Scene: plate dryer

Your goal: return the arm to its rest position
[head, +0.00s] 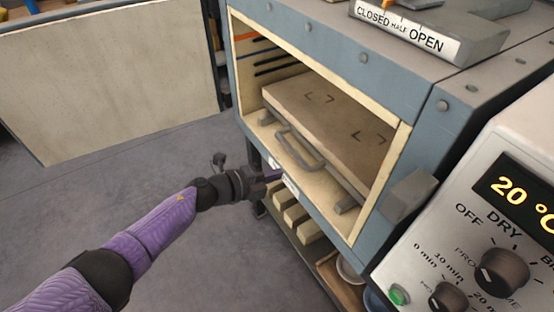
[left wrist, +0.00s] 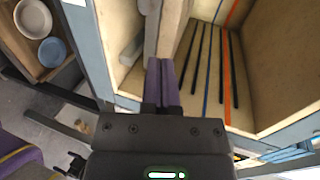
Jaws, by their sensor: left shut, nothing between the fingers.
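My left arm comes in from the lower left in the head view. Its gripper (head: 272,175) is in front of the lower front edge of the dryer (head: 330,215). In the left wrist view the gripper's two purple fingers (left wrist: 163,82) lie together, shut and empty, pointing at the dryer opening. The dryer's chamber is open. A flat plate (head: 330,115) lies inside it, with a bar handle (head: 298,148) at its front, just beyond the gripper. I cannot tell whether the fingers touch anything. My right gripper is not in view.
A large pale door panel (head: 110,85) stands open at the left. A control box (head: 490,220) with knobs and a "20 °C" display is at the right. A shelf below the dryer holds pale blocks (head: 298,217) and bowls (left wrist: 51,52). Grey floor at the lower left is clear.

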